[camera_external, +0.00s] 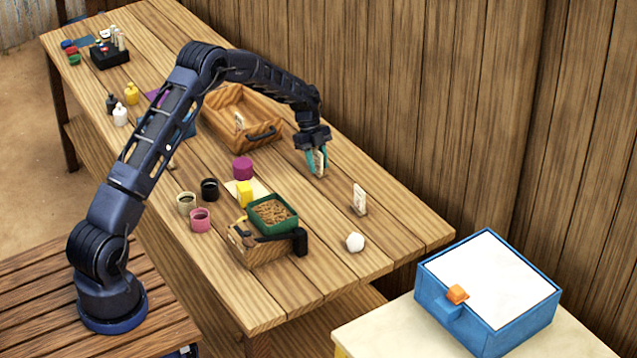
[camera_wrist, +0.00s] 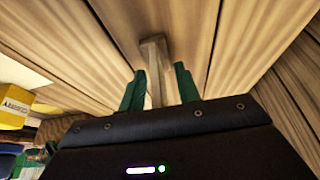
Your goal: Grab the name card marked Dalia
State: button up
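Three small pale name cards stand in the external view; their lettering is too small to read. One card (camera_external: 319,164) is upright between the green fingers of my gripper (camera_external: 316,160). In the wrist view this card (camera_wrist: 153,52) shows edge-on between the two fingertips (camera_wrist: 160,72), with a gap to the right finger, so my gripper looks open around it. A second card (camera_external: 360,199) stands on the table to the right of my gripper. A third card (camera_external: 239,121) is in the wooden tray (camera_external: 262,141). I cannot tell which card is marked Dalia.
A white ball-like object (camera_external: 354,242) lies near the table's front right. A wooden box with a green tray (camera_external: 285,228), a yellow block (camera_external: 244,193) and several small pots stand left of it. A blue box (camera_external: 530,322) with a white top sits on a separate table.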

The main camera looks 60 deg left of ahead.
jog(key=shift+f, duration=0.2)
jog(key=shift+c, duration=0.2)
grip_shut()
